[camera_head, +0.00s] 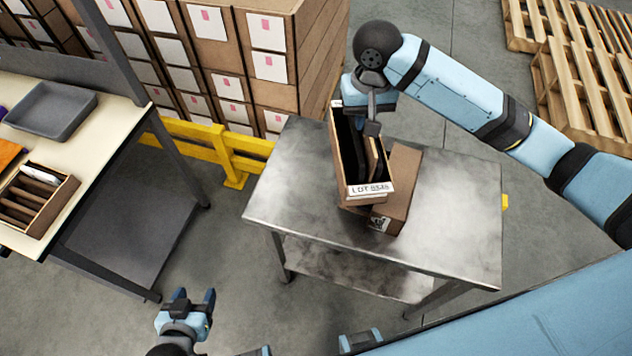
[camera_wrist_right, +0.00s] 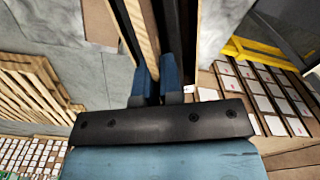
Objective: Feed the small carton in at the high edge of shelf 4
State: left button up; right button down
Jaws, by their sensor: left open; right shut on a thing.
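An open-topped carton (camera_head: 388,188) with a "LOT"-style label on its near end stands tilted on the metal table in the head view. It rests on or against a closed brown carton (camera_head: 404,180). Dark slots show inside it. My right gripper (camera_head: 372,118) is over its far end, shut on a thin brown cardboard piece (camera_head: 374,160). In the right wrist view this piece (camera_wrist_right: 144,30) runs between the blue fingers (camera_wrist_right: 157,82), with dark strips on both sides. I cannot tell whether it is a separate small carton or part of the open one. My left gripper (camera_head: 194,303) is open and empty. No shelf number is readable.
Stacked cartons with white labels (camera_head: 222,60) stand behind a yellow rail (camera_head: 195,132). The metal table (camera_head: 455,215) has bare room on both sides. A bench (camera_head: 100,125) at left bears a grey tray (camera_head: 50,108) and a divided box (camera_head: 60,205). Wooden pallets (camera_head: 585,75) lie at upper right.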

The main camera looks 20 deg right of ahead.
jog(key=w+a+r+m, duration=0.4)
jog(key=w+a+m, duration=0.1)
jog(key=w+a, duration=0.1)
jog(key=shift+w+a+r, duration=0.2)
jog(key=shift+w+a, duration=0.1)
jog(key=shift+a, duration=0.15)
notch_tip(320, 180, down, 20)
jog(key=p, duration=0.2)
jog(key=shift+r, duration=0.15)
jog(key=c, duration=1.3)
grip_release()
